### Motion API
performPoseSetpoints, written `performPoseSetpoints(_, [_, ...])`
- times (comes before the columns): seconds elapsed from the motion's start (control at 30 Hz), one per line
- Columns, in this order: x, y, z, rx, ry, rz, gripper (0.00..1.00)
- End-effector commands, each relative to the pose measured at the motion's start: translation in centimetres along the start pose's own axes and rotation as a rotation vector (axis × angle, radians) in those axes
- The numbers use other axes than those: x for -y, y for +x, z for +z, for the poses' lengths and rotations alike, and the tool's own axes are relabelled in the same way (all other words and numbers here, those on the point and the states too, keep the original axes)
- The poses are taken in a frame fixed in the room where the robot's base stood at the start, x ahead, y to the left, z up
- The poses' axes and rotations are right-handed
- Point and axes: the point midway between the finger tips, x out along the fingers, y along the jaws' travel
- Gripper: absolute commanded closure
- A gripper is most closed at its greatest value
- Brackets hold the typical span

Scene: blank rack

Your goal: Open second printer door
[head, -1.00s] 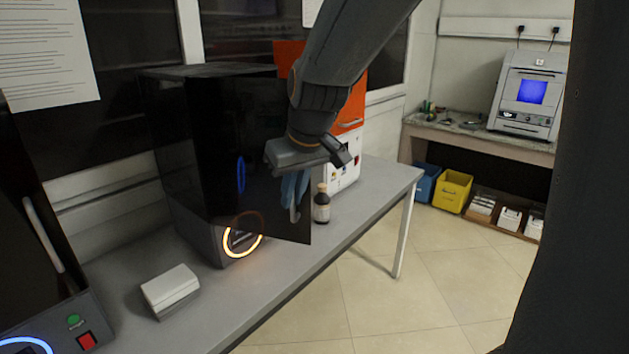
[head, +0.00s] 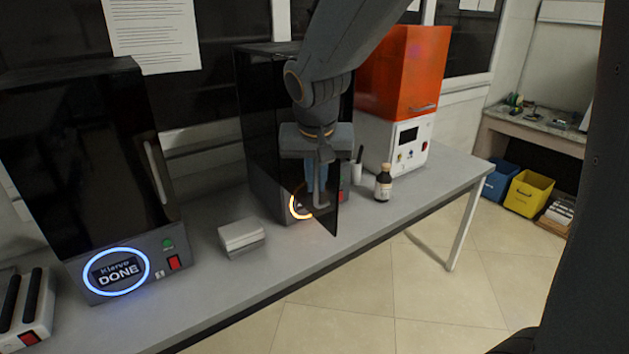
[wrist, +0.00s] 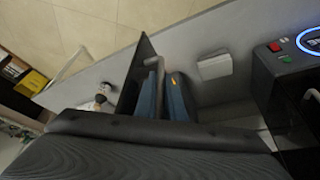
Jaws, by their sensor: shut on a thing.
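The black middle printer (head: 262,120) stands on the bench with a glowing orange ring at its lower front. Its dark see-through door (head: 328,220) stands swung out from the body, over the bench front. My gripper (head: 317,183) points down at the door and is shut on its handle (head: 321,201). In the wrist view, the blue fingers (wrist: 163,92) lie either side of the grey handle (wrist: 153,80), beside the dark door panel (wrist: 133,75). My arm hides part of the printer's front and the door's upper part.
A black printer (head: 75,150) reading "DONE" stands at the left. A small white box (head: 241,238) lies on the bench between the two. A brown bottle (head: 383,185) and an orange-topped machine (head: 400,75) stand at the right. The floor in front is clear.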

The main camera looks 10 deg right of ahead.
Motion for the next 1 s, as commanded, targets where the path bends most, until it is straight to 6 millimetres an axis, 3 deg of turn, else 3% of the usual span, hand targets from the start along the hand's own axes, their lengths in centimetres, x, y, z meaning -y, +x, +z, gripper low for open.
performPoseSetpoints(0.5, [0.02, -0.03, -0.10, -0.001, 0.022, 0.007, 1.00])
performPoseSetpoints(0.53, [0.03, -0.03, -0.10, -0.001, 0.022, 0.007, 0.89])
performPoseSetpoints(0.63, [0.03, -0.02, -0.08, -0.001, 0.021, 0.007, 0.72])
performPoseSetpoints(1.0, [0.07, -0.35, -0.06, -0.001, 0.020, 0.007, 0.72])
